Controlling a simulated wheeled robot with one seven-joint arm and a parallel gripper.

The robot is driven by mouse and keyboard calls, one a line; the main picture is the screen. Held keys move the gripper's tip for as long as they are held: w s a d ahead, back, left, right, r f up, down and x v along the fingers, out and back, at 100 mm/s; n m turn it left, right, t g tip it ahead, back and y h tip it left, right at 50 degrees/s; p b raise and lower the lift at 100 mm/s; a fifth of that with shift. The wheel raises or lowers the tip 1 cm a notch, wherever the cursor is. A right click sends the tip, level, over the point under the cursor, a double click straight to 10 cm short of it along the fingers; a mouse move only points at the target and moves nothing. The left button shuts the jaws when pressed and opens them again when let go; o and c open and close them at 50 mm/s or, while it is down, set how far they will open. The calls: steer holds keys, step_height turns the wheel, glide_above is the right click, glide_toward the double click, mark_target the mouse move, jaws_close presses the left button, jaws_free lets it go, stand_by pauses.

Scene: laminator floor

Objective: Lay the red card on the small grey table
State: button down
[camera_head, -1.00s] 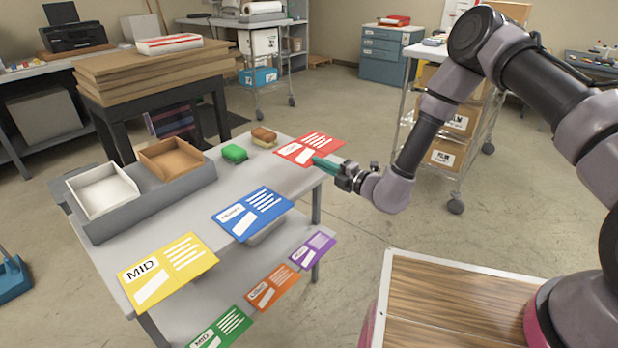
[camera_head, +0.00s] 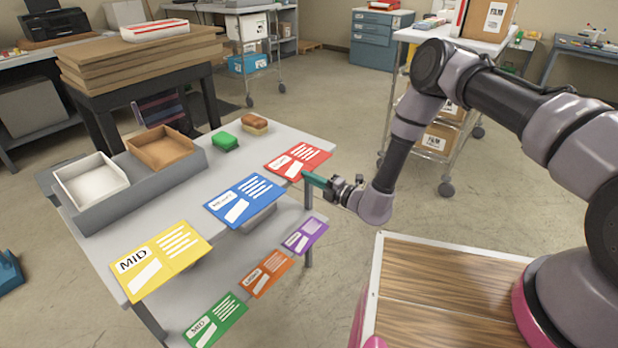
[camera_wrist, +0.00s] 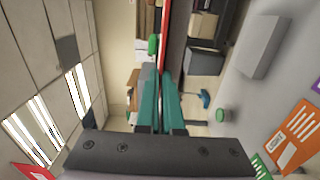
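The red card (camera_head: 298,158) is at the far right end of the grey two-level table (camera_head: 288,142), beside the blue card (camera_head: 244,200). My gripper (camera_head: 308,179) is shut on the card's near edge. In the wrist view, the teal fingers (camera_wrist: 158,100) are close together, and the red card shows as a thin edge-on strip (camera_wrist: 165,40). I cannot tell whether the card touches the tabletop. Several grey tables or stands show, and I cannot tell which is the small one named.
A yellow card (camera_head: 160,260) lies on the top; purple (camera_head: 304,236), orange (camera_head: 266,273) and green (camera_head: 215,320) cards are below. White (camera_head: 92,183) and brown (camera_head: 160,150) trays and a green block (camera_head: 225,141) stand behind. Right lies open floor, then a wire cart (camera_head: 448,165).

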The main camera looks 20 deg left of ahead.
steer(key=shift+f, duration=0.1)
steer(key=c, duration=1.1)
jaws_free()
steer(key=shift+o, duration=0.2)
steer(key=v, duration=1.2)
